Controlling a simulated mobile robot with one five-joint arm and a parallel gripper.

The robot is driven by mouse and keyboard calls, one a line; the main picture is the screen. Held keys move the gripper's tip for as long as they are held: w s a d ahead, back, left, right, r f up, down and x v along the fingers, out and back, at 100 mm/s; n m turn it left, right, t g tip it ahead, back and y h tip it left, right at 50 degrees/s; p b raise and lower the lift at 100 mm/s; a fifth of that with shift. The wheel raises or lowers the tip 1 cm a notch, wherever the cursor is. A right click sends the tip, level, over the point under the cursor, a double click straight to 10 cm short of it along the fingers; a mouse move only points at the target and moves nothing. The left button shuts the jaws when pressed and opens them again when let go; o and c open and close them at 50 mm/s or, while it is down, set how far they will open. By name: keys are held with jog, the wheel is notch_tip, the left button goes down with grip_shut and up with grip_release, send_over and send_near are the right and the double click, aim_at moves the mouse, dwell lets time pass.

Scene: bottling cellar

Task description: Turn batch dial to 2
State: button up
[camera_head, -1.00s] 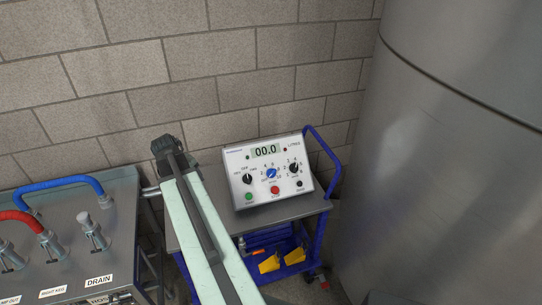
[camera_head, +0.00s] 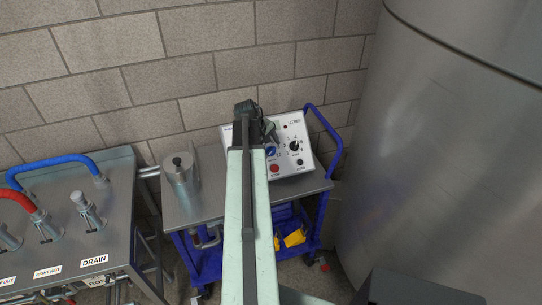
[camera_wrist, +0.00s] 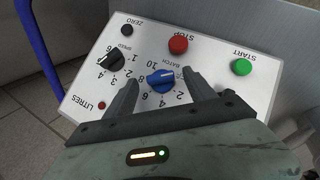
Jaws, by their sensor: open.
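The batch dial is a blue knob (camera_wrist: 160,80) ringed by numbers on a white control box (camera_wrist: 215,100); the wrist view shows it upside down. A white mark shows on the knob, but I cannot tell which number it points at. My gripper (camera_wrist: 161,84) is open, with one finger on each side of the blue dial; I cannot tell whether they touch it. In the head view, the dial (camera_head: 270,152) shows just right of my arm, which hides the left part of the box (camera_head: 310,160). My gripper (camera_head: 270,132) is over the box there.
The box has a black speed dial (camera_wrist: 115,60), a red stop button (camera_wrist: 178,44), a green start button (camera_wrist: 241,67) and a black zero button (camera_wrist: 127,31). A steel can (camera_head: 181,172) stands left on the cart (camera_head: 200,207). A large tank (camera_head: 450,130) stands right.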

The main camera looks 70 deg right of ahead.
jog(key=shift+b+x, duration=0.45)
jog(key=shift+x, duration=0.65)
jog(key=shift+r, duration=0.1)
jog(key=c, duration=1.3)
jog(key=shift+d+r, duration=0.1)
jog(key=shift+d, duration=0.15)
jog(key=shift+c, duration=0.4)
jog(key=shift+a, duration=0.15)
jog(key=m+t+y+p, duration=0.1)
jog(key=m+y+p, duration=0.1)
jog(key=m, duration=0.1)
jog(key=shift+s+t, duration=0.15)
jog(key=shift+t, duration=0.25)
jog(key=shift+s+m+t+y, duration=0.15)
jog(key=shift+m+t+y, duration=1.15)
jog(key=shift+m, duration=0.7)
